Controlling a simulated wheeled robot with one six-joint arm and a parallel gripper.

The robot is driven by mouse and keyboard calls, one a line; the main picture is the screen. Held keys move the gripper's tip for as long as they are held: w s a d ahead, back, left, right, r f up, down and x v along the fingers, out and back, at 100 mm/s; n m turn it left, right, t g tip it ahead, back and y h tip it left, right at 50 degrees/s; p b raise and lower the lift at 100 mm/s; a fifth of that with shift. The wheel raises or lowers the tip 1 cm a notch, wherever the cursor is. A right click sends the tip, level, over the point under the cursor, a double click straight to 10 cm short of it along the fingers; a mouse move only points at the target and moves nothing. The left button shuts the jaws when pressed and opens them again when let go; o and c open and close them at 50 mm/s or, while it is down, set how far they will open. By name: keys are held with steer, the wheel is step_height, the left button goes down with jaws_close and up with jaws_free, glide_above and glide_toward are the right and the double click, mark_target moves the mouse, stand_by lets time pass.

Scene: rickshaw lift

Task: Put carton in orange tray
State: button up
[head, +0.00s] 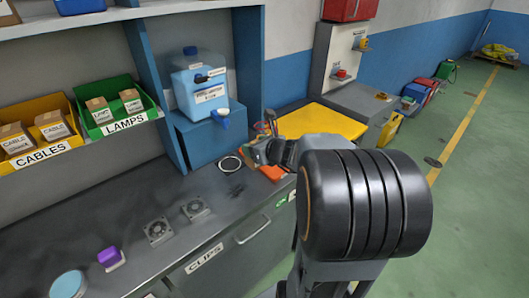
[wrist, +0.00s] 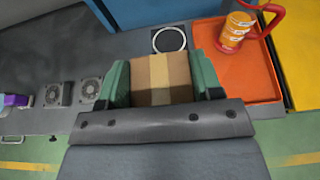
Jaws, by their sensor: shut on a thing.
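A brown carton (wrist: 160,78) with a tan tape strip sits between the green-padded fingers of my gripper (wrist: 163,88) in the wrist view. My gripper is shut on it. The orange tray (wrist: 262,86) lies to the right of the carton, and the right finger overlaps the tray's left side in this view. An orange-labelled container (wrist: 235,32) with a red handle stands in the tray. In the head view, my arm hides most of the gripper, and only a strip of the orange tray (head: 272,173) shows. The gap between the carton and the surface below cannot be judged.
Two square fans (head: 158,230) and a purple item (head: 109,256) are on the grey counter to the left. A blue water container (head: 200,82) stands on a blue box. A yellow surface (head: 322,122) adjoins behind.

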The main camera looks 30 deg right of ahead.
steer(key=w+d+f, duration=0.2)
steer(key=d+f, duration=0.1)
steer(key=w+d+f+p, duration=0.1)
steer(key=w+d+f, duration=0.1)
steer(key=d+f, duration=0.2)
steer(key=w+d+f+p, duration=0.1)
steer(key=w+d+f, duration=0.1)
steer(key=d+f, duration=0.2)
steer(key=shift+w+d+f, duration=0.2)
steer(key=shift+w+d, duration=0.05)
steer(key=shift+w, duration=0.15)
steer(key=shift+f, duration=0.65)
steer(key=shift+f, duration=0.2)
steer(key=o, duration=1)
steer(key=shift+r, duration=0.1)
